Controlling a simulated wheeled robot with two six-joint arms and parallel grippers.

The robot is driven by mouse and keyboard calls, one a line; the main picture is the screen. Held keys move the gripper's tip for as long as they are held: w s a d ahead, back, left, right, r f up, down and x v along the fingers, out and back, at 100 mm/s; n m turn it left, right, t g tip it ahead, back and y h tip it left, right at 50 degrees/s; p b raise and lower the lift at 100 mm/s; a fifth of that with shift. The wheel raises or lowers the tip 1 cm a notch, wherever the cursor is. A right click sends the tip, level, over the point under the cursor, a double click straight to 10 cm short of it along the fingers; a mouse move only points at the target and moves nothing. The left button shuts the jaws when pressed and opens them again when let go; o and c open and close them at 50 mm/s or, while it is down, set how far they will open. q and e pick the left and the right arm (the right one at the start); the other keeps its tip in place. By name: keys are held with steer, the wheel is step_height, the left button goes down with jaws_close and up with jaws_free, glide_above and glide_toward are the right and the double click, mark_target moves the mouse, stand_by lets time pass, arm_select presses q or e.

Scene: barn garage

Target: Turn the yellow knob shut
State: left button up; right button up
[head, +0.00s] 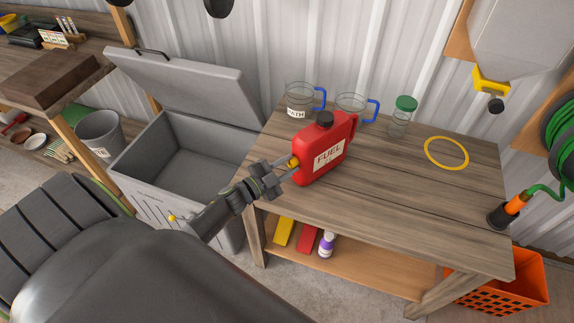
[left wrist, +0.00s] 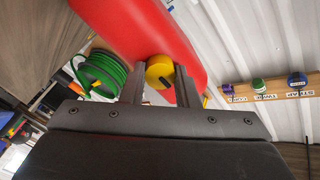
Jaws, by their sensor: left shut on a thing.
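The red fuel can (head: 320,157) stands upright on the wooden table, with a black cap on top and a FUEL label on its front. The yellow knob (head: 293,161) is on the can's left side. My left gripper (head: 289,168) reaches in from the lower left and is shut on the knob. In the left wrist view the knob (left wrist: 159,70) sits between the two fingers, against the red can wall. The fingers hide part of the knob. My right gripper is in neither view.
The wooden table (head: 400,190) also bears two clear jugs with blue handles (head: 300,99), a green-lidded jar (head: 402,115) and a yellow ring (head: 446,153). An open grey chest (head: 190,150) stands left of it. An orange crate (head: 515,285) is at the right.

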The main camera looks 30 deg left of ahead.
arm_select(q)
steer(key=o, duration=1)
steer(key=shift+s, duration=0.1)
steer(key=b+v, duration=0.4)
steer(key=v, duration=1.3)
steer(key=shift+s+a, duration=0.1)
steer(key=shift+a, duration=0.05)
